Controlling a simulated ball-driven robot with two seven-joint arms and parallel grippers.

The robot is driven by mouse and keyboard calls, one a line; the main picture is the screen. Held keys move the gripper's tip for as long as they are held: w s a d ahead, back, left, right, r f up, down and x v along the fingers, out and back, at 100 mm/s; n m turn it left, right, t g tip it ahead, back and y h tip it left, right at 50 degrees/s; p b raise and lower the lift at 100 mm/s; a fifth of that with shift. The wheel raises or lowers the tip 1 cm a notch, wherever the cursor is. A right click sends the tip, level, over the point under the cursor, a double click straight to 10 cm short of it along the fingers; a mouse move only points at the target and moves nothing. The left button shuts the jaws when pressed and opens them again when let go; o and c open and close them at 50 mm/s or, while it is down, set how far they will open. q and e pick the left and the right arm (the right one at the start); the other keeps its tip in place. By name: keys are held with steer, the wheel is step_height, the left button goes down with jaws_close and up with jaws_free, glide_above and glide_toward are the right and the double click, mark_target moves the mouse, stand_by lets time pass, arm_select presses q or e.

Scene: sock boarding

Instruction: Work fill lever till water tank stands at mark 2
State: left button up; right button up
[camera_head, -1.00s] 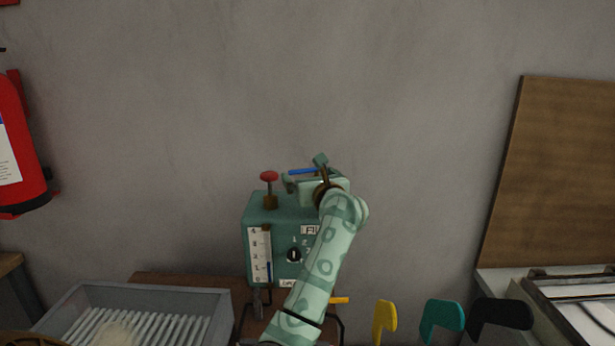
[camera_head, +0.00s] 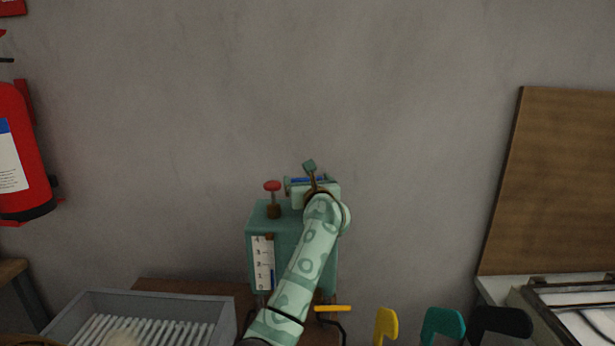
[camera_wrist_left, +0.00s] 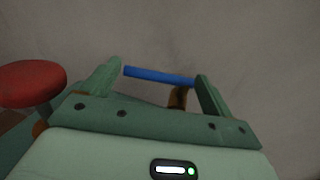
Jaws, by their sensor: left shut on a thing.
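The green machine (camera_head: 261,216) stands against the wall with a red knob (camera_head: 272,186) on top. Its white scale (camera_head: 262,262) runs from 0 to 4, and the thin blue column (camera_head: 272,277) beside it appears to end between 1 and 2. My left gripper (camera_head: 309,181) is above the machine, shut on the blue bar (camera_wrist_left: 160,76) of the fill lever. In the left wrist view the bar spans between the fingers, with a brown stalk (camera_wrist_left: 178,98) behind it. My left arm hides the machine's front right. My right gripper is out of view.
A grey tray with white ribs (camera_head: 150,300) stands at lower left. Yellow (camera_head: 386,325), teal (camera_head: 442,325) and black (camera_head: 500,320) upright shapes stand at lower right. A brown board (camera_head: 550,180) leans at right; a red extinguisher (camera_head: 22,150) hangs at left.

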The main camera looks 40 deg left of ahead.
arm_select(q)
steer(key=shift+a+r+m+t+h+p, duration=0.2)
steer(key=shift+a+m+t+h+p, duration=0.05)
steer(key=shift+m+t+h+p, duration=0.4)
steer(key=shift+f+t, duration=0.25)
steer(key=o, duration=1.2)
steer(key=shift+w+d, duration=0.1)
steer(key=shift+w, duration=0.05)
